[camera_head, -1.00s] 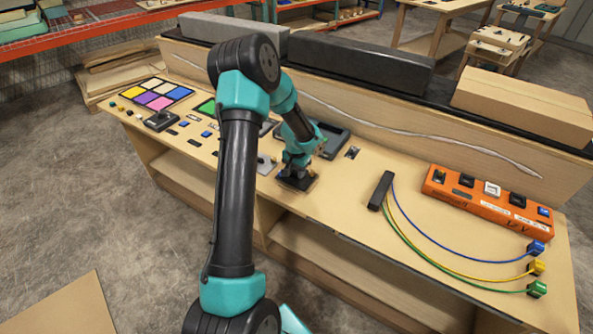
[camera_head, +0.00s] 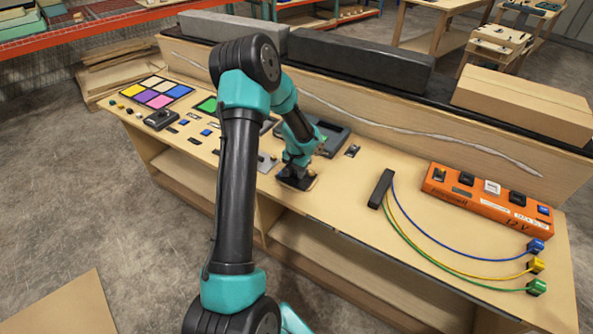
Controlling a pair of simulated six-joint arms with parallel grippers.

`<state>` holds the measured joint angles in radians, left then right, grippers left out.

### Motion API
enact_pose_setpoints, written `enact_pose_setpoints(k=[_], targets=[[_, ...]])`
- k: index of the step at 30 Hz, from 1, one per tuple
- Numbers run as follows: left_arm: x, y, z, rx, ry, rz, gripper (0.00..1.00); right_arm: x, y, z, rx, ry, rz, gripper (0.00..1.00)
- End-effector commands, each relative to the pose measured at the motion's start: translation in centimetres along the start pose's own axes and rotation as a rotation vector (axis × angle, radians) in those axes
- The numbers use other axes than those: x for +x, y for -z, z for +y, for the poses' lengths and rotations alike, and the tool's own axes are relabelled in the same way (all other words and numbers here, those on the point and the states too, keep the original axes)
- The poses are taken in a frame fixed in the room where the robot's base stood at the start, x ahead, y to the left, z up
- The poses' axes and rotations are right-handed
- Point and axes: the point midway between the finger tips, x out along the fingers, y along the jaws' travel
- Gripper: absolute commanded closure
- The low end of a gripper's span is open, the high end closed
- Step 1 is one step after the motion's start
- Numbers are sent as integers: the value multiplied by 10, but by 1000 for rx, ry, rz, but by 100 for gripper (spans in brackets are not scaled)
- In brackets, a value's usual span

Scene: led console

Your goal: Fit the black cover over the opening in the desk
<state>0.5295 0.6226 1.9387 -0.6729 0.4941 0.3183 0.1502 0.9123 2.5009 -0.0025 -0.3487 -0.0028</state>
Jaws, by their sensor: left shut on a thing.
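The black cover (camera_head: 296,182) is a small dark plate at the middle of the desk (camera_head: 345,215), close to its front edge. My left gripper (camera_head: 297,172) is shut on it from above, with the arm reaching down over the desk. The cover lies at or just above the desk surface; I cannot tell whether it touches. The opening does not show; the cover or gripper may hide it. My right gripper is not in view.
An orange panel (camera_head: 485,203) with switches stands at the right. A black bar (camera_head: 380,189) with blue, yellow and green cables lies left of it. Colored tiles (camera_head: 156,92) and small controls are at the left. A raised back ledge carries long boxes (camera_head: 520,105).

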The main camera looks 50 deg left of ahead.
Motion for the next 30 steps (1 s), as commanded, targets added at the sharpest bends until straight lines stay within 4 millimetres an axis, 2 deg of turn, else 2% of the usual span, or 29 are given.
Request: enact_pose_setpoints(k=[28,29,30], targets=[[7,0,0,1,0,1,92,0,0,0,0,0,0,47],[7,0,0,1,0,1,62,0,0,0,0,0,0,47],[7,0,0,1,0,1,58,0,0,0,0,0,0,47]])
